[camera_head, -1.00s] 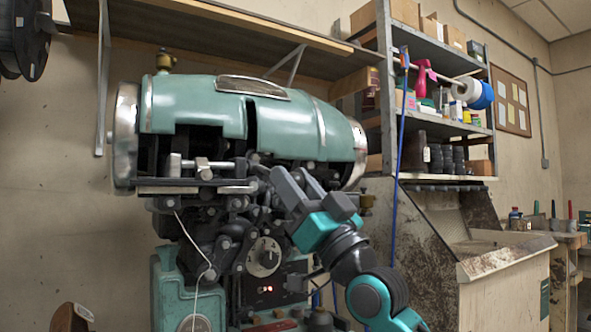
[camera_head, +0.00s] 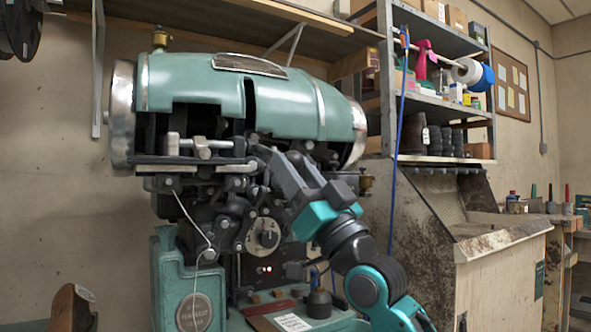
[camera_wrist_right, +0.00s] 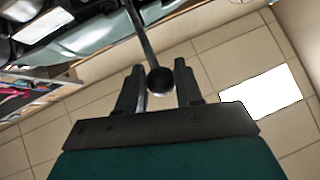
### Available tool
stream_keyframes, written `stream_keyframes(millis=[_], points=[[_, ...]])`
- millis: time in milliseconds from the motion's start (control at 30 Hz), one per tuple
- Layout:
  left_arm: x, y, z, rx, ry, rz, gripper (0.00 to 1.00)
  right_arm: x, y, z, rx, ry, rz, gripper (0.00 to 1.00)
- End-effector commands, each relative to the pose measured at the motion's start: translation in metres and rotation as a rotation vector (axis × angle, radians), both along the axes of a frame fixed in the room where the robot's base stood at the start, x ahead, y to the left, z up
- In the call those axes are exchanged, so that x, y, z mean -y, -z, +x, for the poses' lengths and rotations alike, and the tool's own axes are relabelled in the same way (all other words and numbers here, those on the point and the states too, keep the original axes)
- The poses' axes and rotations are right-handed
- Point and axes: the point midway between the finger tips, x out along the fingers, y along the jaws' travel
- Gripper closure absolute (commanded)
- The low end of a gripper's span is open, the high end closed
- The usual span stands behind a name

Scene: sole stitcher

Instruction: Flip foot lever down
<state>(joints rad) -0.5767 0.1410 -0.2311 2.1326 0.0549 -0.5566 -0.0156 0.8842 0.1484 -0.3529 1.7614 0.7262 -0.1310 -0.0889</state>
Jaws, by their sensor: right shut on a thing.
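The sole stitcher is a teal machine (camera_head: 200,98) with a rounded top and dark metal works below it. My right gripper (camera_head: 270,158) reaches up from the lower right to the front of these works. In the right wrist view, a thin metal lever (camera_wrist_right: 140,30) ends in a dark round knob (camera_wrist_right: 159,80); I take it for the foot lever. The knob sits between the two fingers of my right gripper (camera_wrist_right: 158,84), which are shut on it. In the head view the gripper and the works hide the knob. My left gripper is not in view.
A control dial (camera_head: 263,235) and red lights are below the gripper. A white thread (camera_head: 187,215) hangs at the machine's left front. A metal shelf (camera_head: 440,106) with boxes and spools and a worn cabinet (camera_head: 500,270) stand at the right. A wooden shelf runs above the machine.

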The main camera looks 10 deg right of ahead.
Motion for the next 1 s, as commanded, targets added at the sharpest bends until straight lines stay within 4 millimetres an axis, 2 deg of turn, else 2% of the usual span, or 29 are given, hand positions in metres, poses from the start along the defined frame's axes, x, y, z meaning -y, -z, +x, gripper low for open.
stream_keyframes(millis=[33,667,700,900,1000], points=[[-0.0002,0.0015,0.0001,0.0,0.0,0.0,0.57,-0.0055,0.0158,0.0078,-0.037,-0.003,-0.02,1.0],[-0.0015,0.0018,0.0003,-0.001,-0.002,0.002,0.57,-0.0056,0.0158,0.0077,-0.037,-0.003,-0.02,1.0],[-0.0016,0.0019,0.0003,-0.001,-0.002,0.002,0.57,-0.0056,0.0158,0.0077,-0.037,-0.003,-0.02,0.63],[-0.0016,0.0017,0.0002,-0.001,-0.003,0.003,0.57,-0.0045,0.0122,0.0059,-0.029,-0.003,-0.015,0.44],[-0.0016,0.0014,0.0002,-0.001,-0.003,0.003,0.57,-0.004,0.0107,0.0053,-0.026,-0.003,-0.013,0.42]])
